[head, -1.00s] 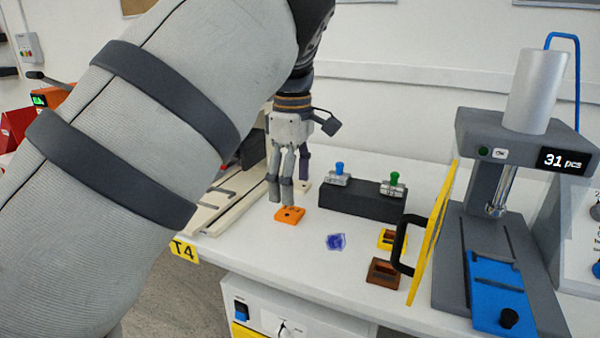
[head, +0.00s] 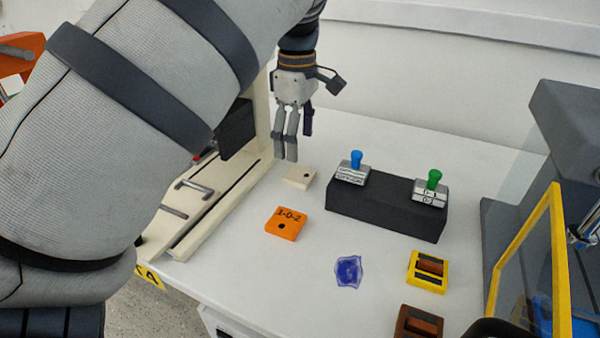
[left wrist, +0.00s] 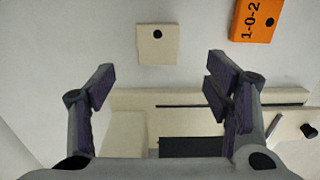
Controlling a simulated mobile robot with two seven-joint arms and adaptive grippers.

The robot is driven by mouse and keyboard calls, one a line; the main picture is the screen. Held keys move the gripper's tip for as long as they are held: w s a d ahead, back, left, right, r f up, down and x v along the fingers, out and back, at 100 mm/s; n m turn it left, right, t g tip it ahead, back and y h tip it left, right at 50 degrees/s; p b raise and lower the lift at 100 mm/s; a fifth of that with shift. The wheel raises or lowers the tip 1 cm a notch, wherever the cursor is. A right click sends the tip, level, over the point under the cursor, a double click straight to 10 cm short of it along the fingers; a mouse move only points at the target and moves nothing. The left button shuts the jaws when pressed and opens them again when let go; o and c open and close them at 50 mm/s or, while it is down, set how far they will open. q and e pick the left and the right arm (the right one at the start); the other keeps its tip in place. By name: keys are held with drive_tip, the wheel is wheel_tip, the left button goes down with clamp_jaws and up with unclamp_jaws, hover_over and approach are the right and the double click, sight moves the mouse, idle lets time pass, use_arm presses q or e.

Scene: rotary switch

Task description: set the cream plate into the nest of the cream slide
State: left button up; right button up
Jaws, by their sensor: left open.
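The cream plate (head: 300,177), a small square with one dark hole, lies flat on the white table. It also shows in the left wrist view (left wrist: 157,45), ahead of the fingertips. My left gripper (head: 287,158) is open and empty, just above and behind the plate in the head view, apart from it. In the left wrist view its two fingers (left wrist: 160,82) stand wide apart. The cream slide (head: 215,212) is at the left of the table, with a dark slot along it and metal handles. My arm hides part of it, and I cannot make out its nest clearly.
An orange plate marked 1-0-2 (head: 287,223) lies near the cream plate. A blue bag (head: 348,271), yellow block (head: 427,271) and brown block (head: 418,323) lie nearer. A yellow-framed guard (head: 515,250) and a press stand right.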

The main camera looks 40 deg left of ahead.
sight(299, 173)
use_arm(q)
drive_tip(key=f, duration=0.7)
drive_tip(key=shift+w+d+f, duration=0.1)
drive_tip(key=shift+w+f, duration=0.1)
drive_tip(key=shift+f, duration=0.1)
drive_tip(key=c, duration=1.3)
drive_tip(key=shift+c, duration=0.2)
